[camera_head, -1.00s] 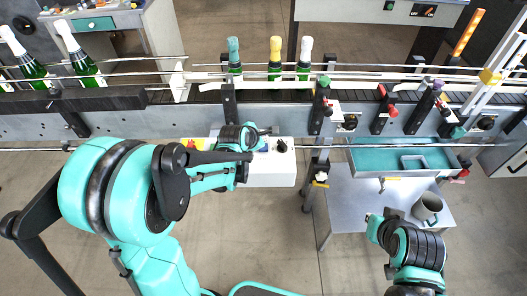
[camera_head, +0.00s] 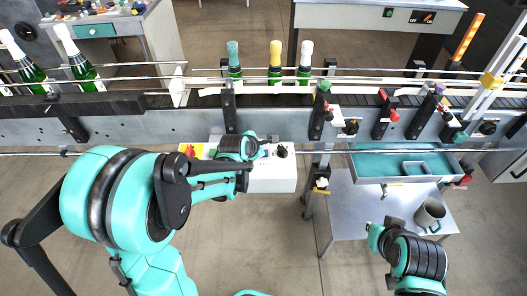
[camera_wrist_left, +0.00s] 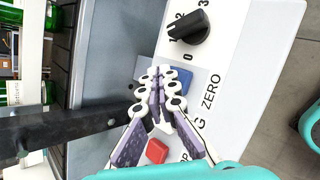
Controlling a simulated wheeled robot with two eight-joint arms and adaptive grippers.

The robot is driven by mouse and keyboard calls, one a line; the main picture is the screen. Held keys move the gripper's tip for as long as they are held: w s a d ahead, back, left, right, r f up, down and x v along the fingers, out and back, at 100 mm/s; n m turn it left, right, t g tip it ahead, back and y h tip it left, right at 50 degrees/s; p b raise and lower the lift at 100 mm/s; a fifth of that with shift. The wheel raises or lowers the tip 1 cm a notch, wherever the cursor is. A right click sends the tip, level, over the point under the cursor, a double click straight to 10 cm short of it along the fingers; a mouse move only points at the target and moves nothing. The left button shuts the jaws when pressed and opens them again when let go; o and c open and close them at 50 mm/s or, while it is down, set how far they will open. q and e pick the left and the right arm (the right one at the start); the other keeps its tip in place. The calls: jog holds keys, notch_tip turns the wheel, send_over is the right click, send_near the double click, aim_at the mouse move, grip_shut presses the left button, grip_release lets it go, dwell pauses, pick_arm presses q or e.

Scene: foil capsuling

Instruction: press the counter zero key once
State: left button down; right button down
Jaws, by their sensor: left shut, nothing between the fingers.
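The white control box (camera_head: 272,178) is fixed at the front of the conveyor. In the left wrist view its panel (camera_wrist_left: 231,55) carries a blue key (camera_wrist_left: 184,78) beside the printed word ZERO, a black rotary knob (camera_wrist_left: 189,27) marked 0 to 3, and a red key (camera_wrist_left: 157,151). My left gripper (camera_wrist_left: 166,72) is shut and empty. Its fingertips lie over the blue key and partly hide it; I cannot tell whether they touch it. In the head view the left gripper (camera_head: 266,139) is over the box. My right gripper (camera_head: 376,228) is at the lower right, its fingers unclear.
A steel side table (camera_head: 350,208) with a grey mug (camera_head: 430,214) stands to the right, below a teal tray (camera_head: 363,164). Bottles with teal (camera_head: 233,55), yellow (camera_head: 275,55) and white (camera_head: 306,55) tops stand on the conveyor behind the box.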

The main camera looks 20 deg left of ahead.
pick_arm(q)
jog(key=shift+f, duration=0.15)
dwell(0.5)
jog(key=shift+f+b, duration=0.25)
jog(key=shift+b, duration=0.15)
jog(key=shift+f+b, duration=0.5)
jog(key=shift+f, duration=0.1)
dwell(0.5)
jog(key=shift+r, duration=0.1)
jog(key=shift+r+p, duration=0.8)
jog(key=shift+r, duration=0.15)
notch_tip(320, 180, up, 5)
jog(key=p, duration=0.4)
dwell(0.3)
